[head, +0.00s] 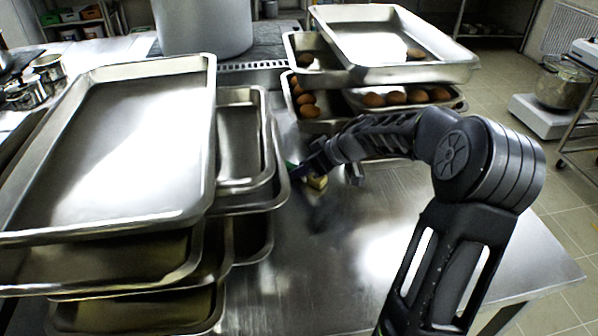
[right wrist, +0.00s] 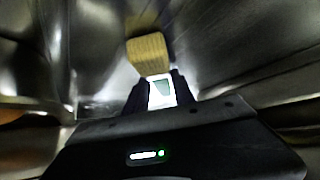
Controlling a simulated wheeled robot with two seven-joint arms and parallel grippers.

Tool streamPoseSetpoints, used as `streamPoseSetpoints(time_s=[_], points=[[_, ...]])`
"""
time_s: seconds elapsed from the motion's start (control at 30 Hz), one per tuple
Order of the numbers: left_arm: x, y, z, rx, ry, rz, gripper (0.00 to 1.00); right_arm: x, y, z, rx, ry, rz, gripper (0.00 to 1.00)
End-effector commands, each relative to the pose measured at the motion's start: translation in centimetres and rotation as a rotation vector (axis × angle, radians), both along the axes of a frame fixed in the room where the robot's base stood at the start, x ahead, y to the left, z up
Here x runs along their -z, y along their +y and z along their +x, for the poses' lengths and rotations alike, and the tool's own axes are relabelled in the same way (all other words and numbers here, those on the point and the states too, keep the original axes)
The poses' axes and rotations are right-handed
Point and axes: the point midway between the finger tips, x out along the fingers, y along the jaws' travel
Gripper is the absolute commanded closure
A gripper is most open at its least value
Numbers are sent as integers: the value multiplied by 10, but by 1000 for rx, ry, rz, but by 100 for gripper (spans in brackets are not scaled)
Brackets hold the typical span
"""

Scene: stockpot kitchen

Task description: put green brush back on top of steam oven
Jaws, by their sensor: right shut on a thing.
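My right gripper (head: 308,172) reaches in from the right, low over the steel table between the tray stacks. It is shut on the brush, which is small and partly hidden by the gripper. A bit of green and the yellowish bristle block (head: 317,183) show beside the fingers. In the right wrist view, the brush's tan bristle block (right wrist: 148,54) sticks out beyond the fingers, with a bright, pale part between them. I cannot tell whether the brush touches the table. My left gripper is not in view. I cannot make out a steam oven.
A tall stack of steel trays (head: 110,140) stands at the left. Another tray stack (head: 395,45) with several round brown items stands at the back right. A large stockpot (head: 203,25) is at the back. The table's front middle (head: 350,265) is bare.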

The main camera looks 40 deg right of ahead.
Motion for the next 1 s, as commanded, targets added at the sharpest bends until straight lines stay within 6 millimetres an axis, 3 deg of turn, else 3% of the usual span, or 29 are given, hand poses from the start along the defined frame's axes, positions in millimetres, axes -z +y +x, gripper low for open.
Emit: streamPoseSetpoints(time_s=[0.13, 0.57, 0.77, 0.93, 1.0], points=[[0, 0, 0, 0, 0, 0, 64, 0, 0, 0, 0, 0, 0, 100], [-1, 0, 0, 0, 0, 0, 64, -2, 0, 0, -1, 0, -1, 100], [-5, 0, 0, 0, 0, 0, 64, -15, 0, 1, -2, -2, -2, 100], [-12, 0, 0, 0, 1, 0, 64, -39, 1, 1, -4, -5, -2, 100], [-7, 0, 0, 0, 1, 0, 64, -36, 5, -11, 1, 0, -1, 100]])
